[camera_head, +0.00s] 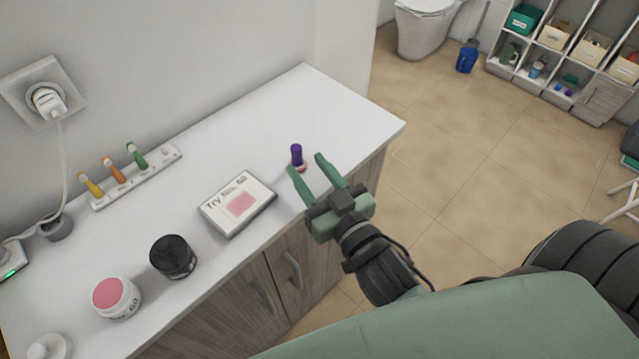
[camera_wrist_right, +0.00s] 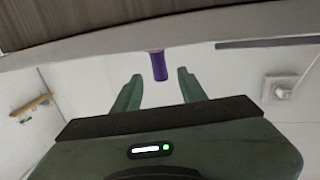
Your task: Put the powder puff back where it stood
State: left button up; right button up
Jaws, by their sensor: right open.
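The powder puff (camera_head: 296,153) has a purple handle and a pinkish base. It stands upright on the white counter top (camera_head: 345,115), right of the sample card. My right gripper (camera_head: 306,164) is open and empty, its two green fingers pointing at the puff from the front right. In the right wrist view the purple handle (camera_wrist_right: 159,67) shows just beyond the gap between the fingertips (camera_wrist_right: 158,77), apart from both. The wrist picture appears upside down. My left gripper is out of view.
A "Try" card (camera_head: 217,208) with a pink square lies left of the puff. A jar with pink top (camera_head: 117,297), a black-lidded jar (camera_head: 173,257) and a white rack (camera_head: 135,178) with several coloured tubes stand further left. Counter behind the puff is clear.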

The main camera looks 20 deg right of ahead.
jog(key=shift+s+d, duration=0.2)
jog(key=shift+s, duration=1.65)
